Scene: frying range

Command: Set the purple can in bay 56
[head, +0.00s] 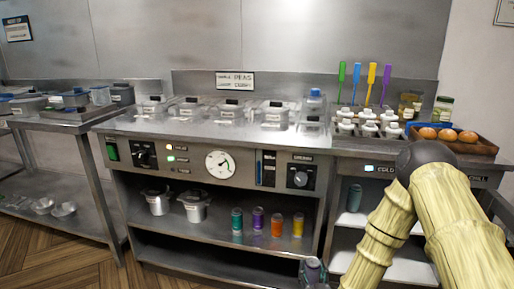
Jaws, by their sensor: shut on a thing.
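A purple can (258,220) stands upright on the middle shelf under the counter, between a teal can (237,221) and an orange can (277,224). A yellow can (298,225) stands at the right of this row. The visible part of my gripper (314,271) is a small dark shape at the bottom edge, in front of the shelves and apart from the row. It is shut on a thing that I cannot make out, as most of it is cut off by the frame. I cannot read any bay number 56 in this view.
Two metal pots (194,207) stand left of the cans. A dark teal can (354,198) stands in the right-hand cabinet. The lower shelf (215,257) looks clear. The counter above holds several lidded containers (231,109) and a wooden tray of eggs (471,146).

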